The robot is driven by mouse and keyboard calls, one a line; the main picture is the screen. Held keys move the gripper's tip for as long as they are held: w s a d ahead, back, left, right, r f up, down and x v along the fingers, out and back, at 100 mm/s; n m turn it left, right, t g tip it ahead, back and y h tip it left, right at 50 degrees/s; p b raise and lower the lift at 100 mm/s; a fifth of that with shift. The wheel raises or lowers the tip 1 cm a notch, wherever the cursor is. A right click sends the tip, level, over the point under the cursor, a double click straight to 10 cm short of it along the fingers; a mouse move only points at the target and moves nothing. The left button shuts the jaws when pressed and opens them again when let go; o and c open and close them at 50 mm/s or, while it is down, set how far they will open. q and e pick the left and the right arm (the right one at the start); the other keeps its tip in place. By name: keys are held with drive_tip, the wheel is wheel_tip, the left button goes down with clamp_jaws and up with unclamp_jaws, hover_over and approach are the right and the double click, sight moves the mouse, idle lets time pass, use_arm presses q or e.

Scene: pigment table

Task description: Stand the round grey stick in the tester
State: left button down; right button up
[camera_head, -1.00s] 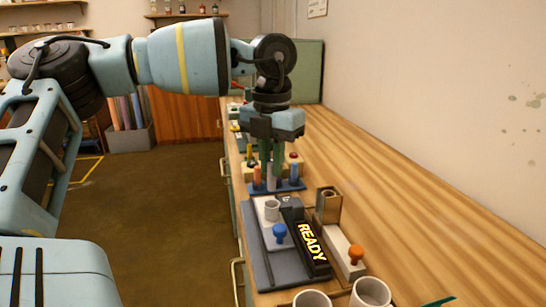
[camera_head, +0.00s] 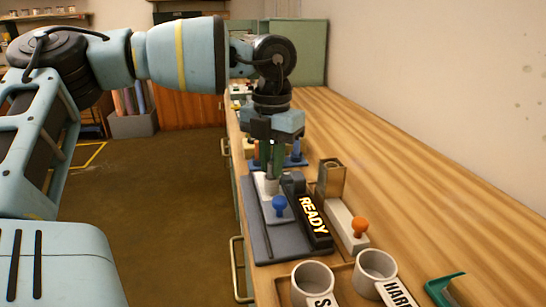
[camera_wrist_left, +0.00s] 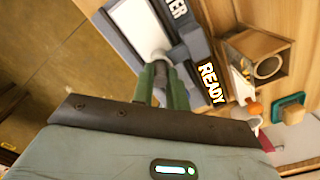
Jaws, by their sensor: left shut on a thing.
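The tester (camera_head: 258,240) is a dark grey slab with a white section, a blue knob (camera_head: 279,204) and a black display reading READY (camera_head: 313,218). It also shows in the left wrist view (camera_wrist_left: 120,45). My left gripper (camera_head: 270,160) points down over the tester's far end, its green fingers shut on the round grey stick (camera_head: 269,172). The stick is upright, its lower end at or just above the white holder (camera_head: 266,186); I cannot tell whether it is inside. My right gripper is out of view.
A square brown tube (camera_head: 331,182) and an orange knob (camera_head: 360,228) stand right of the tester. Two cups (camera_head: 312,278) (camera_head: 376,268) with labels sit in front. A blue rack (camera_head: 297,160) stands behind the gripper.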

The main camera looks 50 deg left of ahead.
use_arm(q)
drive_tip(key=shift+f, duration=0.2)
drive_tip(key=c, duration=1.3)
unclamp_jaws()
wheel_tip(320, 180, up, 6)
drive_tip(key=shift+r+p, duration=0.25)
drive_tip(key=shift+p, duration=0.15)
drive_tip(key=shift+r, duration=0.7)
